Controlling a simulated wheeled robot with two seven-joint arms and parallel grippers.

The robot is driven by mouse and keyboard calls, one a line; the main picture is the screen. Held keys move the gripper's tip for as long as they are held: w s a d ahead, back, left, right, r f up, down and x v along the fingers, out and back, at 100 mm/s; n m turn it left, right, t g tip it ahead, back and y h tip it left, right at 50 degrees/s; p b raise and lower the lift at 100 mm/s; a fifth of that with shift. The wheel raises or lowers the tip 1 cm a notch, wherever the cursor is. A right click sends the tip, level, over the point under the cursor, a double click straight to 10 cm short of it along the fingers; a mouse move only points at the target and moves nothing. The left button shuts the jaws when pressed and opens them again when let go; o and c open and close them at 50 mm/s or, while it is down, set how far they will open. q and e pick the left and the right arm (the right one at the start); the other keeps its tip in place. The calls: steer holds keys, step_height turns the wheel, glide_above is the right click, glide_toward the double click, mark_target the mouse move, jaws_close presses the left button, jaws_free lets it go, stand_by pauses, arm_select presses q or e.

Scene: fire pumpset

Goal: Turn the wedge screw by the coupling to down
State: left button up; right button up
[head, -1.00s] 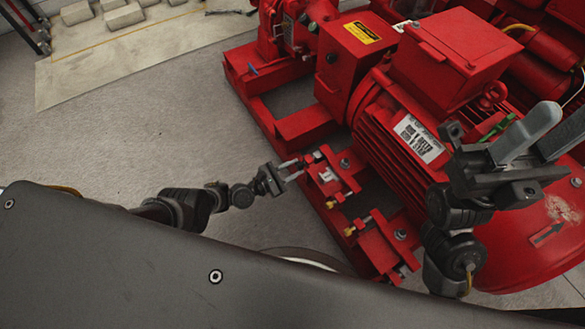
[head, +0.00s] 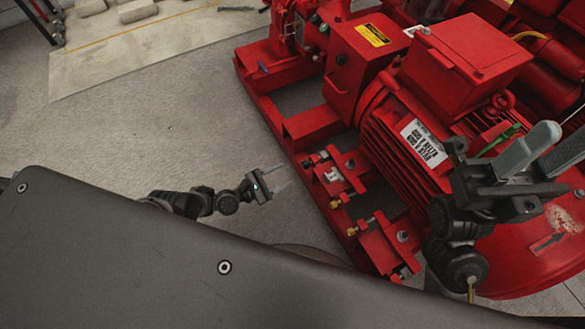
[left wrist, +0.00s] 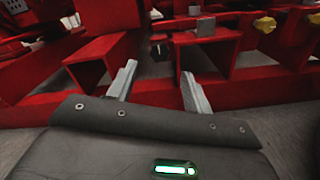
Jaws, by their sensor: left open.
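The wedge screw by the coupling (head: 308,163) is a small dark-tipped screw on the outer side of the red motor foot (head: 333,176). My left gripper (head: 287,177) is open and empty, to the left of and apart from this screw, over the grey floor side of the frame. In the left wrist view, a dark screw head (left wrist: 158,50) shows ahead between the two open fingers, a little beyond their tips. How far the screw is turned is too small to tell. My right gripper (head: 555,150) is open and empty above the motor's right end.
The red motor (head: 420,130) and base frame (head: 275,120) fill the right side. Brass-coloured screws (head: 335,203) sit along the nearer feet. A red box (head: 365,55) with a yellow label stands behind. The grey floor (head: 150,130) to the left is clear.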

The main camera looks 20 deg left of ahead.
arm_select(q)
steer(key=v, duration=0.3)
steer(key=shift+s+a, duration=0.2)
steer(key=shift+s, duration=0.05)
stand_by(0.4)
